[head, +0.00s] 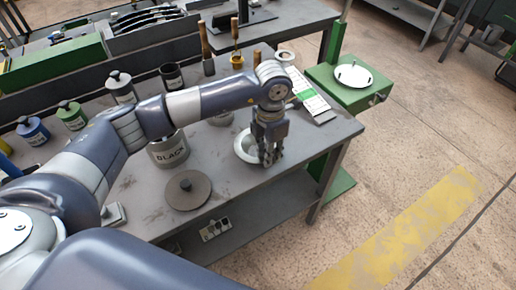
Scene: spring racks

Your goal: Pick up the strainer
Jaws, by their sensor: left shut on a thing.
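The strainer (243,147) looks like a pale, round, shallow bowl near the right front part of the grey workbench. My left gripper (270,162) points down at its right side, with the fingers closed on its edge. The fingers and wrist hide part of the strainer. I cannot tell whether it rests on the bench or is slightly lifted. My right gripper is not in view.
The workbench (225,190) carries a dark round disc (187,190), a labelled pot (168,152) and several small lidded jars. A green-and-white box (310,97) lies behind the gripper. A green stand (350,88) is at the right.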

